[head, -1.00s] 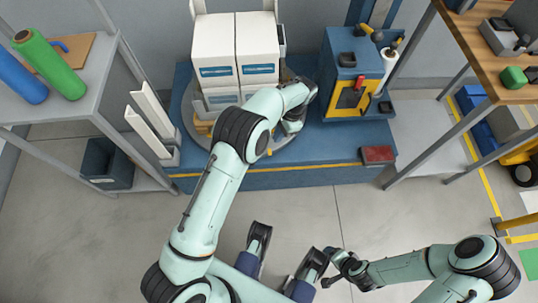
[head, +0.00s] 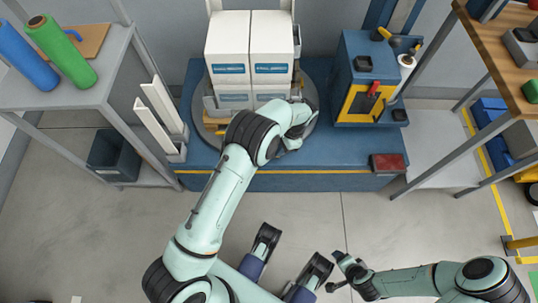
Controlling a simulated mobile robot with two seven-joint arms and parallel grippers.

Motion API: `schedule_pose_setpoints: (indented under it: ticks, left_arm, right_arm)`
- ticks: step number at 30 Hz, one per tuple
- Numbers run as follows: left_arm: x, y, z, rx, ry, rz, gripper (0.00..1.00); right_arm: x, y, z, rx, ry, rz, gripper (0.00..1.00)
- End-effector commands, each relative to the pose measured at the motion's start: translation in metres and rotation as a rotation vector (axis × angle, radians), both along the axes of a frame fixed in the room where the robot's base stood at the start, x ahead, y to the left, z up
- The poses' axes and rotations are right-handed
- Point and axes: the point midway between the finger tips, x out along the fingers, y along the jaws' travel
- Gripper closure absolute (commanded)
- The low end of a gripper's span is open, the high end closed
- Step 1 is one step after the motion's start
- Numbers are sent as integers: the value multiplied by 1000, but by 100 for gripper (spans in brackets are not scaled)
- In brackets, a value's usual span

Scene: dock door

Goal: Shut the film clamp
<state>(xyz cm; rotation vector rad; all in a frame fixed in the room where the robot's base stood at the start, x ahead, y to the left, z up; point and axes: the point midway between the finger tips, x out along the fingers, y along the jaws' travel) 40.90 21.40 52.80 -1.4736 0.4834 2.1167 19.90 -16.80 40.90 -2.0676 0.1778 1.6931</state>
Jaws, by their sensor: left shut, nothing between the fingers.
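My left gripper (head: 291,142) is at the end of the arm that reaches over the front right of the turntable (head: 314,112). It is mostly hidden behind its own wrist and looks shut, with nothing visible in it. The film clamp cannot be clearly made out; my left wrist covers that part of the turntable. The white film roll (head: 407,62) stands upright on the right side of the blue machine housing (head: 350,55), apart from my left gripper. My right gripper (head: 340,270) is low over the floor at the bottom, away from the machine; its finger opening is unclear.
White cartons (head: 250,45) are stacked on the turntable behind my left wrist. A red block (head: 388,163) sits at the blue platform's (head: 225,180) front right. A grey shelf (head: 105,85) with film rolls stands left, a wooden-topped bench (head: 490,45) right. The front floor is clear.

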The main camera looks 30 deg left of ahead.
Motion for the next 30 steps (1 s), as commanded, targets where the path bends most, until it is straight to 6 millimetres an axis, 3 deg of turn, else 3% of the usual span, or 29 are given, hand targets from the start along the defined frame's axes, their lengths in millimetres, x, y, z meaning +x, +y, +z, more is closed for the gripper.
schedule_pose_setpoints:
  ticks: [1, 12, 30]
  left_arm:
    - [-4, 3, -12, 2, 5, 2, 100]
    - [-34, 25, -11, 0, 0, 1, 100]
    - [-36, 26, -11, -1, 0, -31, 100]
  right_arm:
    - [3, -1, -3, -4, -6, -3, 24]
    - [1, -1, -1, -2, -4, -2, 24]
    - [-1, 1, 2, 1, 2, 1, 24]
